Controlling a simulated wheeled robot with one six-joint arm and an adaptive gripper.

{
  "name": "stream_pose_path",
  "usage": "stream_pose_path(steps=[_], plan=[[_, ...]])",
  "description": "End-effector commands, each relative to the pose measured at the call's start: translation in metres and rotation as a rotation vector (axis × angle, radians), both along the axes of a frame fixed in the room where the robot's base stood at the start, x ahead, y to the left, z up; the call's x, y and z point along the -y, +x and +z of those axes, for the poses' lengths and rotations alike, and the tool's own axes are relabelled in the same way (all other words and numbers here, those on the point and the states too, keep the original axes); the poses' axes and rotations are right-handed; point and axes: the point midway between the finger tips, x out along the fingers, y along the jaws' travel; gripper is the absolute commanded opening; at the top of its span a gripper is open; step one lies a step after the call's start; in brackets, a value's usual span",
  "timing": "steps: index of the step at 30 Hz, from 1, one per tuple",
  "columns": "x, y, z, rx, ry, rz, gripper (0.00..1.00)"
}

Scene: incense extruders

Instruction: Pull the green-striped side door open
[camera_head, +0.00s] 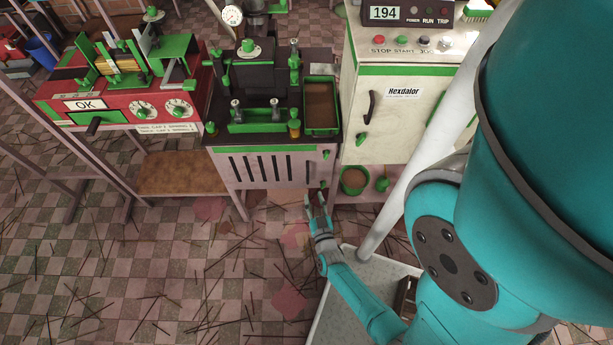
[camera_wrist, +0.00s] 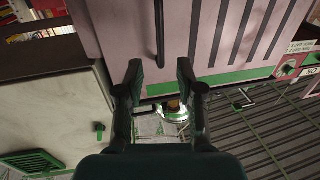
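The side door (camera_head: 268,170) is a pale pink panel with several dark vertical slots and a green stripe along its top, on the front of the middle machine. In the wrist view the door (camera_wrist: 215,45) fills the upper middle, with the stripe below it. A dark, slim bar handle (camera_wrist: 159,30) stands out on its face. The door looks closed. My gripper (camera_head: 317,198) is open and empty in front of the door's lower right corner. In the wrist view its fingertips (camera_wrist: 159,66) lie either side of the handle's end; I cannot tell the depth between them.
A cream cabinet (camera_head: 385,125) with a dark handle stands right of the door, above a shelf with a green-rimmed bowl (camera_head: 354,180). A red machine (camera_head: 130,105) and a wooden shelf (camera_head: 180,174) are at the left. The checkered floor (camera_head: 190,260) is open, strewn with thin sticks.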

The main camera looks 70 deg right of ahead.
Motion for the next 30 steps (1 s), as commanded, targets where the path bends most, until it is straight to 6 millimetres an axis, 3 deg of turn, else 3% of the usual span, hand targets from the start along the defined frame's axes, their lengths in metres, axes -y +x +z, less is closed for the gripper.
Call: stream_pose_path(steps=[15, 21, 30], plan=[[0.069, 0.046, 0.001, 0.001, -0.001, 0.000, 0.37], [0.081, 0.055, 0.001, 0.000, 0.000, 0.002, 0.37], [0.083, 0.056, 0.000, -0.001, 0.001, 0.003, 0.37]])
